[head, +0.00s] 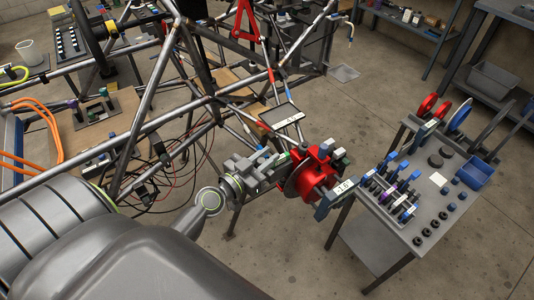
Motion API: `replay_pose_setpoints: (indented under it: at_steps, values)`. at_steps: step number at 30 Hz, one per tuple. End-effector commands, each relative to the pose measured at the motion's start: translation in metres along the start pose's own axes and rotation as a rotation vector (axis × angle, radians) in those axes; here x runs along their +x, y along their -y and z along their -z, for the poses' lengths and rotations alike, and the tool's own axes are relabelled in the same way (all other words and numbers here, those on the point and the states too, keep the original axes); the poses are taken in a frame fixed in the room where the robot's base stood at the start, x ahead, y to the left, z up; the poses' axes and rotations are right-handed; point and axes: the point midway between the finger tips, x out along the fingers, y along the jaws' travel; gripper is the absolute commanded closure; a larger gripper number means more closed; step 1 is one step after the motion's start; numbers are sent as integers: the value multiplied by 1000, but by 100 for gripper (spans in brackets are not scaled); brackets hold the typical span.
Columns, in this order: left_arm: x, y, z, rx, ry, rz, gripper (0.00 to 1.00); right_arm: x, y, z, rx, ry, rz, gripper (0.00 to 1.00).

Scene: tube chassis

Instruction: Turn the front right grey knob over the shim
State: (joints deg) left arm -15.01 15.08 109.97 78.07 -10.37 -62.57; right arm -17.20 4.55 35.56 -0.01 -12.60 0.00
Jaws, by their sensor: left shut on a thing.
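My left arm comes in from the lower left, and my left gripper (280,160) is at the inner side of the red front right hub (310,172). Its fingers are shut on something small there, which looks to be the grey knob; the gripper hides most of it. The shim under it cannot be made out. A grey gauge (340,190) with a "-1.6" label sits on the hub's outer side. My right gripper is not in view.
The tube chassis (150,125) spans the upper left, with a small display (282,115) on its near corner. A grey cart (400,225) holding several coloured tools stands close right of the hub. Red cables (190,170) hang behind my wrist.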

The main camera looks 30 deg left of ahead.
Motion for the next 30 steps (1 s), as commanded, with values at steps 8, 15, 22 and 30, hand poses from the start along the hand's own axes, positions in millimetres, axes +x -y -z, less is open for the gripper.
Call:
replay_pose_setpoints:
  at_steps: [8, 15, 22, 30]
  values:
    - [0, 4, 7, -8, 3, 232, 100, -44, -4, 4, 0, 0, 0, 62]
    - [-1, 7, 9, -4, 4, 409, 100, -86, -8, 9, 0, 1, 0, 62]
    - [-2, 9, 9, -5, 2, 576, 100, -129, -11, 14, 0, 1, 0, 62]
    - [-3, 11, 5, -5, -2, 785, 100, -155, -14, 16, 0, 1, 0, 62]
